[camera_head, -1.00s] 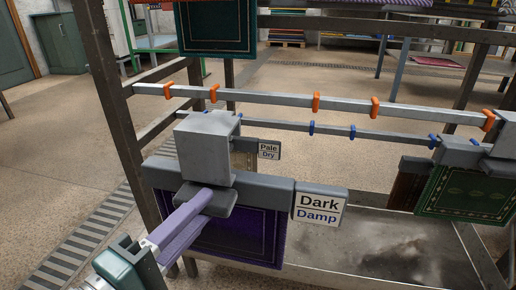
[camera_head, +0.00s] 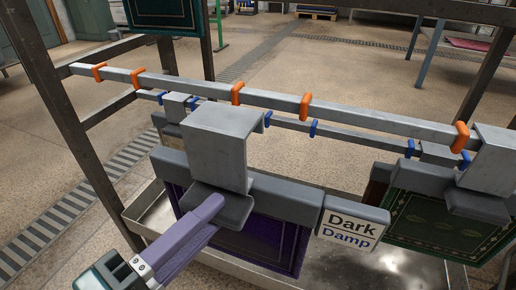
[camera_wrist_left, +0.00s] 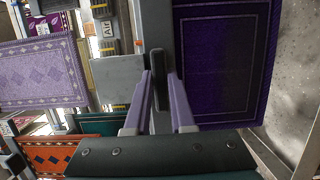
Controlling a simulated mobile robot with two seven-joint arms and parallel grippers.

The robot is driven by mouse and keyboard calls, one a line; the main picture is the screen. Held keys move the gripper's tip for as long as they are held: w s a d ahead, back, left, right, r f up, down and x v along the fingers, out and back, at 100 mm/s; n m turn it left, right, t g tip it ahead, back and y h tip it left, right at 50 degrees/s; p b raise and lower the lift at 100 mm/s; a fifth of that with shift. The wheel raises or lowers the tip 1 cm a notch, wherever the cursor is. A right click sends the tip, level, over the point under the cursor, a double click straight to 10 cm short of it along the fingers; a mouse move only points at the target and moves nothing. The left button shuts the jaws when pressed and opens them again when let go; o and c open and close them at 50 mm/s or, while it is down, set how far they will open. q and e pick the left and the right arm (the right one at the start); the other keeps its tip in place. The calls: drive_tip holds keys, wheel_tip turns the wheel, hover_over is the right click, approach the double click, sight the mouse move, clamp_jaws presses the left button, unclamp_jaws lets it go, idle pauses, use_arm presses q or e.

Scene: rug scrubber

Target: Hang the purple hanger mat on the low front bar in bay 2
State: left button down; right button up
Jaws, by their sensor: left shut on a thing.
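The purple mat (camera_head: 258,240) hangs upright from a grey hanger (camera_head: 285,200) with a block-shaped hook (camera_head: 215,150) and a tag reading "Dark Damp" (camera_head: 350,229). My left gripper (camera_head: 212,208) has its purple fingers shut on the hanger's grey grip pad; the wrist view shows the fingers (camera_wrist_left: 160,98) on either side of it, with the purple mat (camera_wrist_left: 218,60) to the right. The front bar (camera_head: 190,84) runs behind the hook. The hook's top shows just below and in front of the bar, near an orange clip (camera_head: 237,93); it looks apart from it. My right gripper is out of view.
A green mat (camera_head: 430,225) hangs on the right, its hook (camera_head: 495,150) over the front bar. A back bar (camera_head: 290,122) with blue clips lies behind, with a pale mat's hanger (camera_head: 175,106) on it. A metal tray (camera_head: 150,212) lies below.

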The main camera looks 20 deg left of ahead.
sight(223, 190)
use_arm(q)
drive_tip(key=shift+w+a+b+x, duration=0.1)
drive_tip(key=shift+a+b+x, duration=0.2)
drive_tip(key=shift+x, duration=0.85)
drive_tip(key=shift+w+a+b+x, duration=0.15)
drive_tip(key=shift+b+x, duration=0.2)
drive_tip(key=shift+x, duration=0.8)
drive_tip(key=shift+s+a+b+x, duration=0.1)
drive_tip(key=shift+a+b+x, duration=0.2)
drive_tip(key=shift+x, duration=0.9)
drive_tip(key=w+f+b, duration=0.2)
drive_tip(key=w+b, duration=0.3)
drive_tip(key=w, duration=0.2)
drive_tip(key=shift+w+f+b, duration=0.2)
drive_tip(key=shift+w+b, duration=0.1)
drive_tip(key=shift+d, duration=0.15)
drive_tip(key=shift+s, duration=0.2)
drive_tip(key=shift+f, duration=0.45)
